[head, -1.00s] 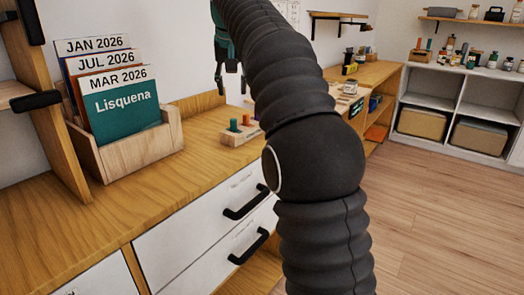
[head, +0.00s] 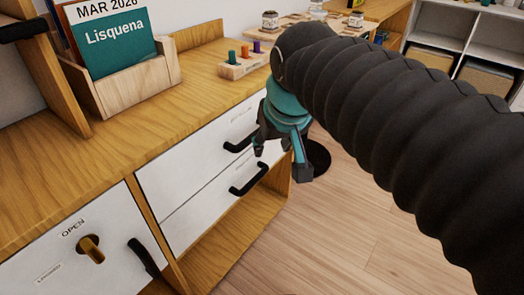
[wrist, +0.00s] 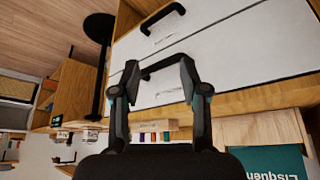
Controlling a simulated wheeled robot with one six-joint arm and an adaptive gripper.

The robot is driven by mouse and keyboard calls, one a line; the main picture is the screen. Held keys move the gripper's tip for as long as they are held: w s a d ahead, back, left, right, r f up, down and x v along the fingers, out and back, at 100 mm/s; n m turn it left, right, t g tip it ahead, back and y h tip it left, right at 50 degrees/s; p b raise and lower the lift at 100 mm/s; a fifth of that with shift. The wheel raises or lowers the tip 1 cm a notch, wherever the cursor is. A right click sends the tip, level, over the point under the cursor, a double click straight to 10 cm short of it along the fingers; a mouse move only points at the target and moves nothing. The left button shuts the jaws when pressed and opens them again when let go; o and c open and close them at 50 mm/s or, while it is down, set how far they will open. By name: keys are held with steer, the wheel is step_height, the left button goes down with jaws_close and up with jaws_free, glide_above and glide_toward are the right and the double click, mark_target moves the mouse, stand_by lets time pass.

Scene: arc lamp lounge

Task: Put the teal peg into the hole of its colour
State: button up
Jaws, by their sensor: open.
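The teal peg (head: 232,57) stands upright in a small pale wooden block (head: 236,71) on the wooden counter, beside an orange peg (head: 245,50) and a purple peg (head: 256,47). My gripper (head: 281,160) is open and empty. It hangs in front of the white drawers, below counter height and apart from the pegs. Its spread fingers (wrist: 158,65) frame a drawer handle in the wrist view. I cannot make out a teal-marked hole in any view.
Two white drawers with black handles (head: 247,181) lie behind my gripper. A wooden file box (head: 125,88) with cards stands left on the counter. A cabinet door marked OPEN (head: 60,262) is at lower left. Jars (head: 270,20) stand beyond the pegs.

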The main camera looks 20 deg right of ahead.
steer(key=s+f, duration=0.7)
steer(key=f, duration=0.1)
steer(key=shift+f, duration=0.4)
steer(key=shift+o, duration=0.4)
steer(key=shift+d, duration=0.1)
